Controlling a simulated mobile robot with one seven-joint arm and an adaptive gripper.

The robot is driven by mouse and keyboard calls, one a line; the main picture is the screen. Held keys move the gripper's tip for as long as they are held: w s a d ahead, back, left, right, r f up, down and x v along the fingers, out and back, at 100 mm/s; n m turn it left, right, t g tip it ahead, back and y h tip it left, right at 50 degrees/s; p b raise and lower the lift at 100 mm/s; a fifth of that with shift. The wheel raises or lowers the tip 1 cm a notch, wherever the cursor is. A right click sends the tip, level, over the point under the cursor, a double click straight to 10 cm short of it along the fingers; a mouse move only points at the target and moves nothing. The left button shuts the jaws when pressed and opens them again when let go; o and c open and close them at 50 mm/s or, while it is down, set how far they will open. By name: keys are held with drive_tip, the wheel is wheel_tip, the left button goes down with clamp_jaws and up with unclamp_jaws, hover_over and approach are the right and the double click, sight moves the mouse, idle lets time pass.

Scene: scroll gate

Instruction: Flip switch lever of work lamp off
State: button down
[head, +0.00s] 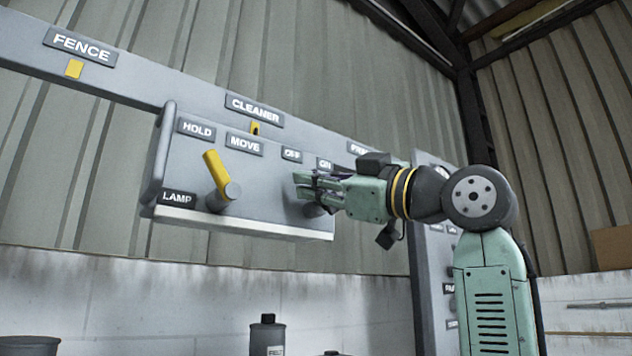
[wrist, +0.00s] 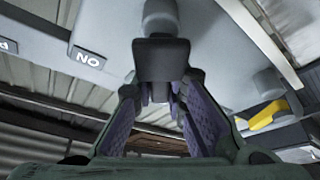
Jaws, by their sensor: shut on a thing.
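The grey lamp box (head: 270,190) hangs on the wall rail and bears a LAMP label (head: 178,198). Its OFF label (head: 291,154) and ON label (head: 324,164) are on the right half; the ON label also shows upside down in the wrist view (wrist: 89,56). My gripper (head: 304,184) is in front of the box, below these labels. In the wrist view its purple-padded fingers (wrist: 162,95) are shut on the dark switch lever (wrist: 161,62), which sits on a round grey hub (wrist: 160,16). In the head view my gripper hides most of the lever, so its exact angle is unclear.
A yellow lever (head: 216,172) stands on the left half of the box under the HOLD (head: 196,129) and MOVE (head: 244,144) labels. A grey bar handle (head: 160,155) edges the box's left side. FENCE and CLEANER labels are on the rail above. Dark containers stand below.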

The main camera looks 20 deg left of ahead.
drive_tip(key=c, duration=1.6)
unclamp_jaws()
drive_tip(key=v, duration=1.2)
